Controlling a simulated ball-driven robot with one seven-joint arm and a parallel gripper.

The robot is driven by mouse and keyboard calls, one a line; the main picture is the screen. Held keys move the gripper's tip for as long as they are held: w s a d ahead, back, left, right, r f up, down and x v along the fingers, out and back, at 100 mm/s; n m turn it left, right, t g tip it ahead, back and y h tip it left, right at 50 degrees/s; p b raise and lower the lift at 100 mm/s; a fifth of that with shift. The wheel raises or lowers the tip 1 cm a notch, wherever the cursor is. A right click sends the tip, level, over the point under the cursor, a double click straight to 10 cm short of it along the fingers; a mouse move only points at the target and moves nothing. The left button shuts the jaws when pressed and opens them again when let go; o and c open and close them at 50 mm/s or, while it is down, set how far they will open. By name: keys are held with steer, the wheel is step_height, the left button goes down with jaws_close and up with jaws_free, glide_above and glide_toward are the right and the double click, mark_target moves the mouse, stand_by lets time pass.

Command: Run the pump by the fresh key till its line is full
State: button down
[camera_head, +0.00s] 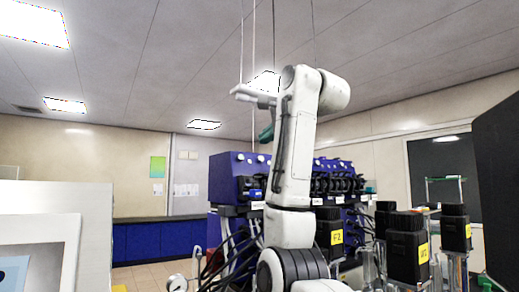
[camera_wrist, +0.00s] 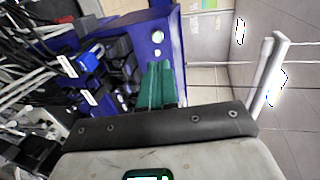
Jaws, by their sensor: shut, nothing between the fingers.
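A purple-blue pump unit (camera_head: 226,180) stands behind my arm in the head view, with a row of dark pump heads (camera_head: 338,178) to its right. In the wrist view the purple housing (camera_wrist: 171,20) carries round pale buttons (camera_wrist: 157,37) and blue and black pump heads (camera_wrist: 88,60) with white labels. I cannot read which key is the fresh one. My gripper has green fingers (camera_wrist: 160,84), shut together and empty, in front of the housing near the buttons; I cannot tell if they touch it. In the head view the gripper (camera_head: 266,134) is above the unit, partly behind my arm. Liquid in the line cannot be made out.
Dark tubes (camera_head: 236,245) hang below the pumps. Black motor blocks with yellow labels (camera_head: 407,248) stand at the right, near glassware. A white cabinet (camera_head: 62,240) fills the lower left. Blue cupboards (camera_head: 150,240) line the back wall, with clear floor before them.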

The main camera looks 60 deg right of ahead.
steer(key=shift+s+a+r, duration=0.15)
steer(key=shift+s+a, duration=0.1)
steer(key=shift+s, duration=0.15)
steer(key=shift+w+d, duration=0.1)
steer(key=shift+w, duration=0.05)
steer(key=p, duration=0.4)
glide_toward(241, 156)
steer(key=shift+w+d, duration=0.6)
steer(key=shift+w, duration=0.35)
steer(key=shift+f+x, duration=0.15)
steer(key=shift+x, duration=0.5)
steer(key=shift+f+x, duration=0.15)
steer(key=shift+x, duration=0.5)
steer(key=shift+x, duration=1)
steer(key=shift+w+d, duration=0.15)
steer(key=shift+w, duration=0.1)
steer(key=shift+b+v, duration=0.55)
steer(key=shift+v, duration=0.85)
